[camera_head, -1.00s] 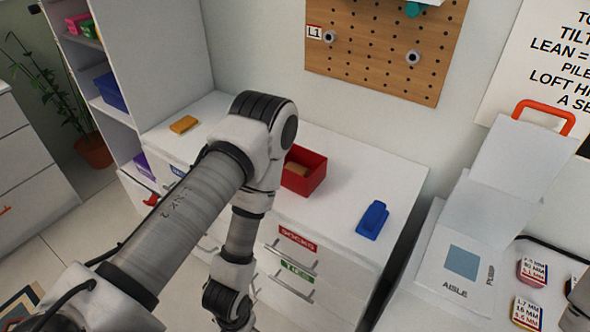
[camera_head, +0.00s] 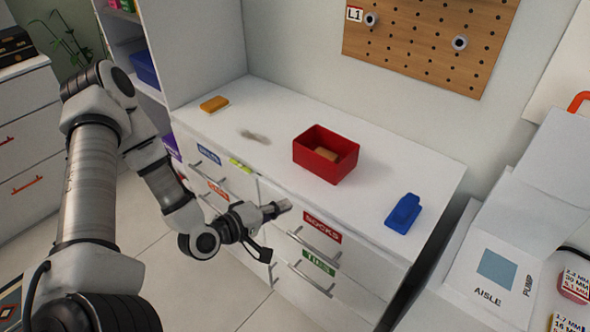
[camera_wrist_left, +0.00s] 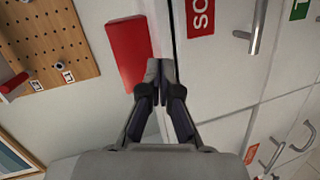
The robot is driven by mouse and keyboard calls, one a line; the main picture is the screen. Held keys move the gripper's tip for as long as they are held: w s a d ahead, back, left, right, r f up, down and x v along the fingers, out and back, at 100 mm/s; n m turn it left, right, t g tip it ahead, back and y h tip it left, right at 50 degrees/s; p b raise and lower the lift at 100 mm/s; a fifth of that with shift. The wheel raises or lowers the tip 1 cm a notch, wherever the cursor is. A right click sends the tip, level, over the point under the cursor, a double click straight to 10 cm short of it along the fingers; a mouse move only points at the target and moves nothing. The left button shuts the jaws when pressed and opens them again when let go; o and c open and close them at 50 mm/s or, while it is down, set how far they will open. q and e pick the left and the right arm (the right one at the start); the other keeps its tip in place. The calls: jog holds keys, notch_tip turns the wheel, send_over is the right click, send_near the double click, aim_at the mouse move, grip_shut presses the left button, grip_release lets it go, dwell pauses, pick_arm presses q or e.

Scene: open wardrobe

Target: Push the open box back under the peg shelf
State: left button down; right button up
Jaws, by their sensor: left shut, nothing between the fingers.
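The open red box (camera_head: 312,165) sits on the white dresser top, with a tan item (camera_head: 327,154) inside. In the left wrist view the red box (camera_wrist_left: 127,50) is just beyond my fingertips. My left gripper (camera_head: 284,206) is shut and empty, in front of the box and near the dresser's front edge. Its closed fingertips also show in the left wrist view (camera_wrist_left: 159,68); I cannot tell whether they touch the box. The pegboard (camera_head: 425,40) hangs on the wall behind, with two grey pegs and an L1 label. No shelf board shows on it. My right gripper is out of view.
A blue object (camera_head: 403,213) lies right of the box and an orange block (camera_head: 214,104) at the back left of the dresser top (camera_head: 300,115). Drawer handles (camera_head: 313,249) stick out in front. The top behind the box looks clear.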

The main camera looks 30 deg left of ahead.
pick_arm(q)
jog(key=a+r+n+t+y+b, duration=0.2)
jog(key=a+n+t+y, duration=0.25)
jog(key=a, duration=0.35)
jog(key=b, duration=0.4)
send_near(301, 154)
jog(key=shift+g+h, duration=0.35)
jog(key=shift+g, duration=0.1)
jog(key=w+a, duration=0.3)
jog(key=shift+r, duration=0.3)
jog(key=w+d, duration=0.2)
jog(key=w, duration=0.1)
jog(key=shift+w, duration=0.1)
jog(key=shift+w+d+r, duration=0.1)
jog(key=shift+w+d, duration=0.25)
jog(key=shift+d, duration=0.1)
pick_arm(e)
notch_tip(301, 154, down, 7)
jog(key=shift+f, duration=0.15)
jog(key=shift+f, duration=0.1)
